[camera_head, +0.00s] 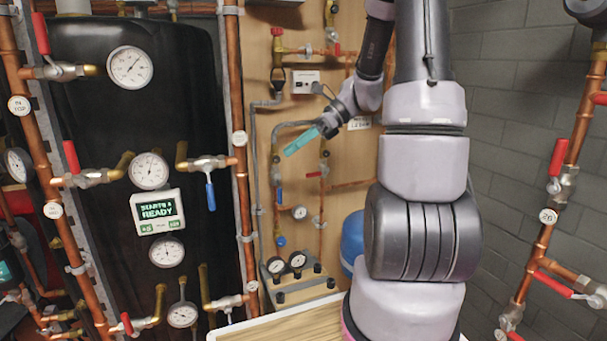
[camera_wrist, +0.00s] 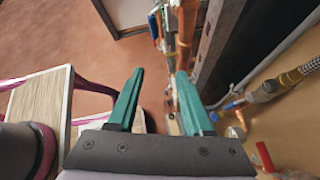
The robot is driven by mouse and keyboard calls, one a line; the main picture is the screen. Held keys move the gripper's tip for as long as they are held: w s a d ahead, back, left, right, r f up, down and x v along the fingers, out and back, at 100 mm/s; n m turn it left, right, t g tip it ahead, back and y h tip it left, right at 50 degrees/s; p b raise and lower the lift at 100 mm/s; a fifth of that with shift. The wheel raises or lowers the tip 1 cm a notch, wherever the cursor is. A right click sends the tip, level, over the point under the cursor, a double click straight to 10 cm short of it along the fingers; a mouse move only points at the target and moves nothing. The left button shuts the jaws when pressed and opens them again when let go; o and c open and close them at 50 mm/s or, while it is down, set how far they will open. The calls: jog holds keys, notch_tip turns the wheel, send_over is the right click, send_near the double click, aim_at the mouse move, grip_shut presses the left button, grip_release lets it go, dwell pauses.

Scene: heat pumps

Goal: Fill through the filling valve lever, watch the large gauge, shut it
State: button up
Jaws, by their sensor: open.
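My gripper (camera_head: 302,141) is in front of the wooden panel in the head view, its teal fingers pointing left and slightly down. In the wrist view my gripper (camera_wrist: 160,85) has its two fingers apart with nothing held between them. On the panel are a blue lever (camera_head: 280,195) and a red lever (camera_head: 314,174), both below the gripper. I cannot tell which is the filling valve lever. A blue lever (camera_wrist: 235,104) by a braided hose and a red lever (camera_wrist: 264,155) show right of the fingers. A big round gauge (camera_head: 130,67) is on the black tank; a smaller gauge (camera_head: 300,212) is on the panel.
Copper pipes (camera_head: 240,180) run beside the black tank (camera_head: 75,110). Several gauges and levers crowd the left. A grey block with two gauges (camera_head: 297,260) sits low on the panel. A wooden tabletop (camera_head: 285,325) is in front. A blue vessel (camera_head: 352,240) is partly hidden by my arm.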

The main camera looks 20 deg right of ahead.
jog(key=w+d+f+m+t+y, duration=0.45)
jog(key=w+d+f+m, duration=0.35)
jog(key=m, duration=0.3)
jog(key=m+t+h, duration=0.2)
jog(key=m+t, duration=0.6)
jog(key=m, duration=0.2)
send_near(318, 173)
jog(key=w+a, duration=0.3)
jog(key=a, duration=0.1)
jog(key=f+x, duration=0.1)
jog(key=x, duration=0.8)
jog(key=shift+w+a+r, duration=0.2)
jog(key=shift+a+r, duration=0.25)
grip_shut()
